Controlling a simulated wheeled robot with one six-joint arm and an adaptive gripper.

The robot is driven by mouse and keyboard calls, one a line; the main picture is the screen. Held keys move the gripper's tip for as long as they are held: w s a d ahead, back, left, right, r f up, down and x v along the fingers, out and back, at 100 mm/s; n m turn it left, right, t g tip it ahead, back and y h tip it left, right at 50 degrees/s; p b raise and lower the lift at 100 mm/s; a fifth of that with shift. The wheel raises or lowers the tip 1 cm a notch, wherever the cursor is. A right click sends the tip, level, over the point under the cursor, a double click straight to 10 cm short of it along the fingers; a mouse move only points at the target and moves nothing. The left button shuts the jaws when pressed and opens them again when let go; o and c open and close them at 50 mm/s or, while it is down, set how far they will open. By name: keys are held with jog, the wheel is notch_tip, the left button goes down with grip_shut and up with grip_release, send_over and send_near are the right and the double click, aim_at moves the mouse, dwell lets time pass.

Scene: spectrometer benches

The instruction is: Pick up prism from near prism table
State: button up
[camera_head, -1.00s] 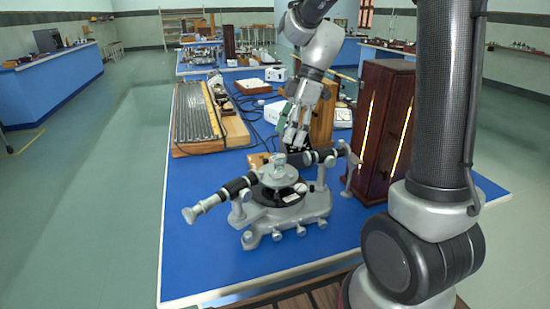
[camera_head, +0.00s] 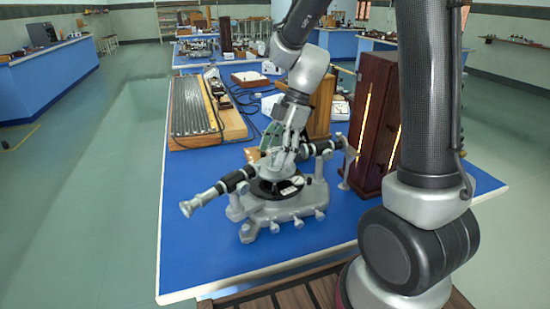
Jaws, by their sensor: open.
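The grey spectrometer (camera_head: 285,205) stands on the blue bench top, with its telescope tube (camera_head: 215,193) pointing to the lower left. Its central prism table (camera_head: 272,168) is mostly covered by my gripper (camera_head: 275,157). My gripper points down over the middle of the spectrometer and is open. I cannot make out a prism; it may be hidden behind the gripper or too small to tell. I cannot tell whether the fingers touch anything.
A tall dark wooden box (camera_head: 374,120) with a glowing slit stands right of the spectrometer. A ribbed board (camera_head: 196,108) lies at the back left. A wooden block (camera_head: 321,106) stands behind my gripper. The bench's front left (camera_head: 190,250) is clear.

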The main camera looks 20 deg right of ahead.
jog(key=c, duration=1.2)
